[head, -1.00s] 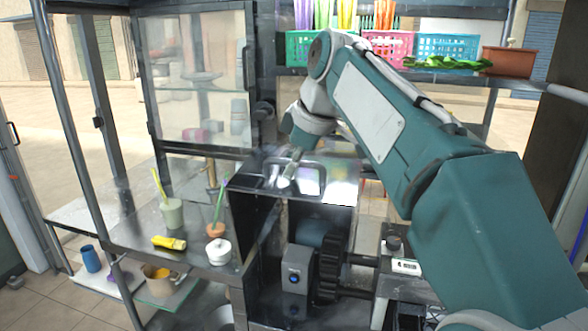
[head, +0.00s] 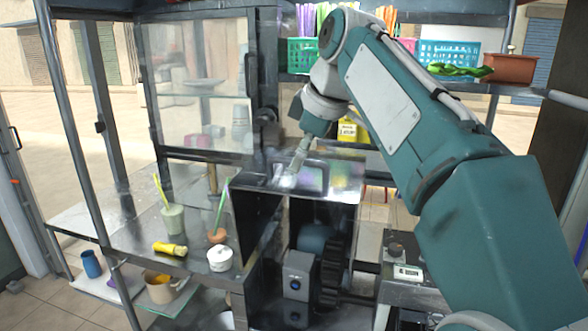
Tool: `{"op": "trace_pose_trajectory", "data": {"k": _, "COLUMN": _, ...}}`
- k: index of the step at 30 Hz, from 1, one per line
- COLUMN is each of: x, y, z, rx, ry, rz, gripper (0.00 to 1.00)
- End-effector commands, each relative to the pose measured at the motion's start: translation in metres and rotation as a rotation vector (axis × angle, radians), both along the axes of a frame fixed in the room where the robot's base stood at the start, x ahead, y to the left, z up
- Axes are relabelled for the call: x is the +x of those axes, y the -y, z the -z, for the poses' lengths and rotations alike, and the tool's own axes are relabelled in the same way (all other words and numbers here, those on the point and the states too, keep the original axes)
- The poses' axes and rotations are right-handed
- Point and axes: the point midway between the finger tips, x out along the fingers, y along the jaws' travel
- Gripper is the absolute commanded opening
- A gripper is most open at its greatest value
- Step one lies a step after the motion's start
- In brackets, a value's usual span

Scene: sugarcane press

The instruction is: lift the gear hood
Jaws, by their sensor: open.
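The gear hood (head: 338,178) is the shiny metal cover on top of the press housing, with an arched handle on it. Below it, the open front shows a dark gear (head: 335,268) and a grey box with a blue button (head: 297,285). My gripper (head: 290,180) points down at the hood's top, close to the left side of the handle. It is open. The fingertips are small here, and I cannot tell whether they touch the handle. My arm covers the area to the right and behind.
A glass-door cabinet (head: 203,85) stands behind on the left. A steel counter (head: 150,236) holds a cup with straws (head: 173,220), a white lidded pot (head: 220,258) and a yellow item (head: 170,248). A shelf with baskets (head: 448,53) runs behind my arm. A small scale (head: 407,272) sits right of the press.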

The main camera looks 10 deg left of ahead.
Motion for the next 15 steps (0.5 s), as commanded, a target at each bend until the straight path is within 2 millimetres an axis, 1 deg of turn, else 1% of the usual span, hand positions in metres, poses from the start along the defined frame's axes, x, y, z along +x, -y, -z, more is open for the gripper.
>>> {"op": "trace_pose_trajectory", "data": {"k": 2, "x": -0.002, "y": 0.004, "z": -0.012, "rx": 0.001, "ry": 0.003, "rz": 0.0, "gripper": 0.52}}
{"op": "trace_pose_trajectory", "data": {"k": 6, "x": -0.004, "y": 0.008, "z": -0.024, "rx": 0.0, "ry": 0.0, "rz": -0.001, "gripper": 0.52}}
{"op": "trace_pose_trajectory", "data": {"k": 10, "x": -0.006, "y": 0.011, "z": -0.03, "rx": 0.0, "ry": -0.001, "rz": -0.001, "gripper": 0.52}}
{"op": "trace_pose_trajectory", "data": {"k": 15, "x": -0.007, "y": 0.011, "z": -0.032, "rx": -0.001, "ry": -0.001, "rz": 0.0, "gripper": 0.52}}
